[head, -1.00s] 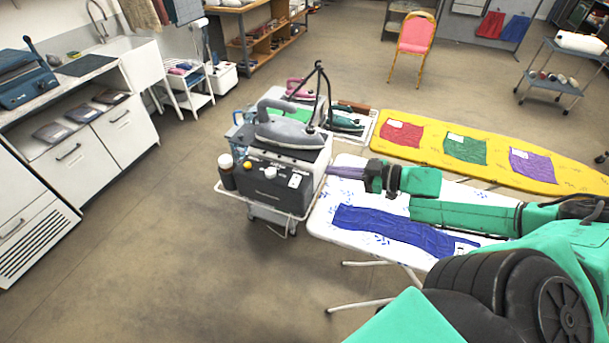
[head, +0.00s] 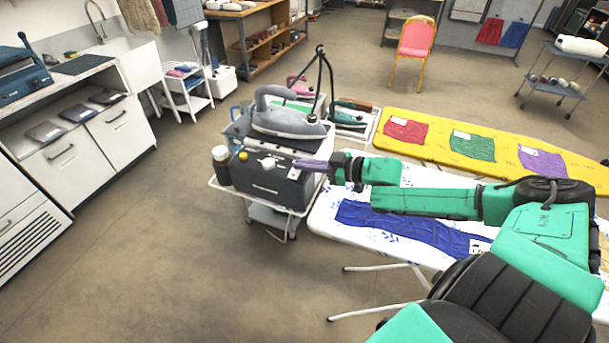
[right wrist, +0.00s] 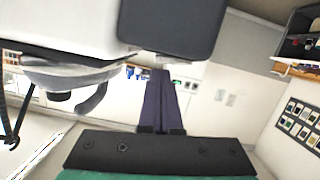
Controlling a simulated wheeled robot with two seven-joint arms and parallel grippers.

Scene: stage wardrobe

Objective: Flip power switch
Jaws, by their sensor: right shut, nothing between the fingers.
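The steam station (head: 270,185) is a dark box with a grey iron (head: 285,120) on its top. A yellow knob (head: 243,156) and a white knob (head: 268,162) show on its front. The power switch is not visible in the head view; my gripper covers the right part of the front. My right gripper (head: 299,164) has slim purple fingers, shut and empty, with the tips at the front's upper right. The right wrist view shows the fingertips (right wrist: 160,73) close to the dark box (right wrist: 170,25); contact cannot be told. My left gripper is not in view.
The station stands on a white-framed trolley (head: 290,234). A white ironing board (head: 335,233) with blue cloth lies under my right arm. A yellow ironing board (head: 420,152) stands behind. The floor in front is clear.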

